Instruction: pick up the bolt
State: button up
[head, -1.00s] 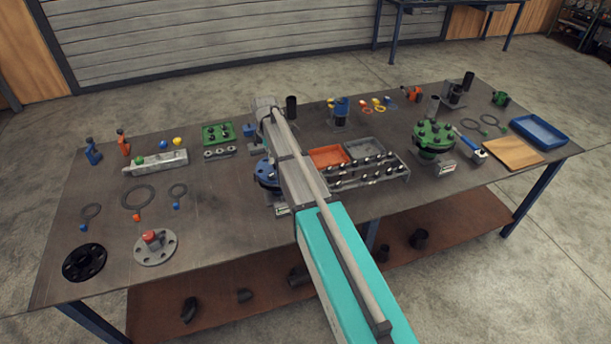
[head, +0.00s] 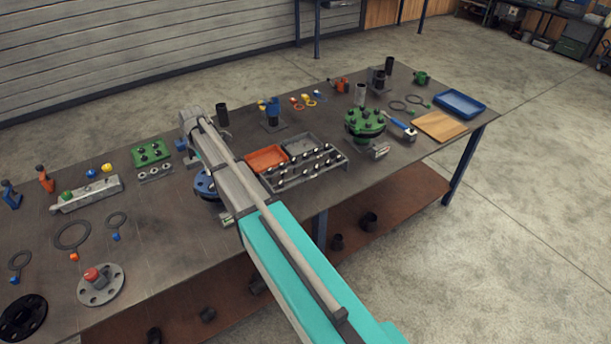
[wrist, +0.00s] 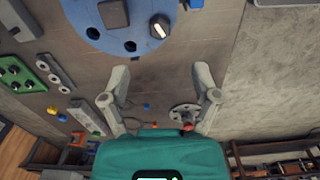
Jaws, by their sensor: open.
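My gripper (wrist: 162,73) is open and empty in the wrist view, its two fingers apart. A round blue flange (wrist: 140,38) lies beyond the fingertips, with dark holes and one bolt (wrist: 160,27) with a black and pale head near its rim. The flange is partly hidden behind my arm in the head view (head: 204,184). Several more black-headed bolts (head: 301,167) stand in rows in a grey rack (head: 341,163) right of my arm. The frames do not single out one bolt.
An orange tray (head: 265,158) and a grey tray (head: 301,144) sit behind the bolt rack. A green bolted flange (head: 364,122) stands to the right. A dark upright cylinder (head: 222,115) is close to my arm. The table (head: 165,235) has bare room at front left.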

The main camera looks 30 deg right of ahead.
jog(key=shift+s, duration=0.15)
dwell(0.4)
jog(key=s+f+m+b, duration=0.3)
jog(key=s+m, duration=0.5)
jog(key=s, duration=0.6)
jog(key=s+f+m+b, duration=0.3)
jog(key=s+m, duration=0.6)
jog(key=s, duration=0.6)
jog(key=shift+d+f+b, duration=0.15)
jog(key=shift+f+b, duration=0.25)
jog(key=shift+w, duration=0.1)
